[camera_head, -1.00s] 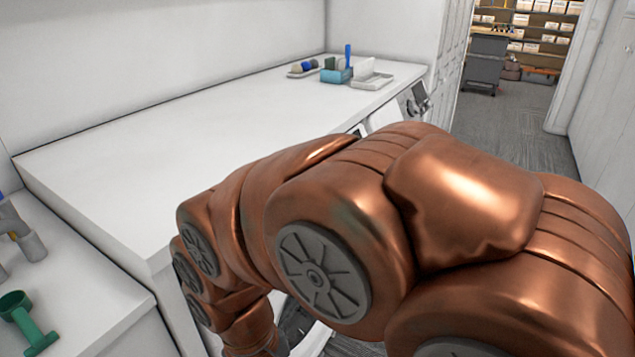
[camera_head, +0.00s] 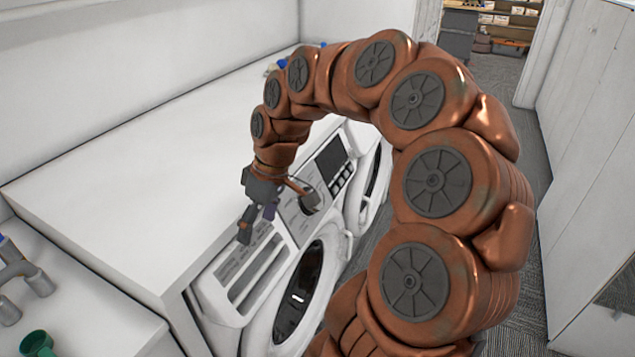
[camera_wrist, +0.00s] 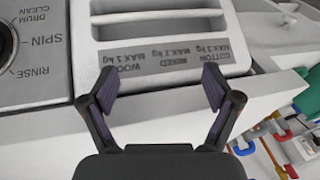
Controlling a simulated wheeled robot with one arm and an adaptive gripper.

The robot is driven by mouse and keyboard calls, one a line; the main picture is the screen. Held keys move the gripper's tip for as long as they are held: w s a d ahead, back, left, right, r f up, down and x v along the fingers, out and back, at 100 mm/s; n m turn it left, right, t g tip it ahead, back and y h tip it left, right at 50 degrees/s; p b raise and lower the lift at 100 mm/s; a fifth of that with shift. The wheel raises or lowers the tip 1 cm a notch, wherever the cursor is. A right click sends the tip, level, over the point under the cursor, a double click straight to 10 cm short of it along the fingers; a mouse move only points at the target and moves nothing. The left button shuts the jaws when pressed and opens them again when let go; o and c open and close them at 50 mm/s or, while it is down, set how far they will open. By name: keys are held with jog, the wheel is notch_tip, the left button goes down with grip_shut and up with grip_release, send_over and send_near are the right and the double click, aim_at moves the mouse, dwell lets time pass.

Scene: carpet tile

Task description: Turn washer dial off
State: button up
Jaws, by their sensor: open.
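The white washer (camera_head: 222,312) stands under the counter in the head view, with its round door (camera_head: 298,300) shut. Its dial (camera_head: 311,202) is a dark round knob on the control panel. In the wrist view only part of the dial (camera_wrist: 5,44) shows at the left edge, beside the words SPIN and RINSE. My gripper (camera_head: 258,221) is open and empty, to the left of the dial, over the detergent drawer side of the panel. In the wrist view, my gripper (camera_wrist: 160,90) has its fingers apart in front of the drawer label. It appears apart from the dial.
The white countertop (camera_head: 130,160) lies behind the washer. A second machine (camera_head: 374,185) with a round door stands beyond it, partly behind my arm. Carpeted floor lies to the right, with tall white cabinets (camera_head: 590,150) along it.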

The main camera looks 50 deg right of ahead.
jog(key=w+d+r+t+p, duration=0.2)
jog(key=d+p, duration=0.1)
jog(key=d, duration=0.9)
jog(key=m+p, duration=0.1)
jog(key=p, duration=0.1)
send_near(320, 193)
notch_tip(320, 193, down, 3)
jog(key=a, duration=0.2)
jog(key=shift+t, duration=0.3)
jog(key=p+x, duration=0.1)
jog(key=x, duration=0.1)
jog(key=p+x, duration=0.1)
jog(key=x, duration=0.2)
jog(key=shift+a+f, duration=0.15)
jog(key=shift+a, duration=0.15)
jog(key=shift+p+x, duration=0.35)
jog(key=shift+x, duration=0.65)
jog(key=shift+d, duration=0.1)
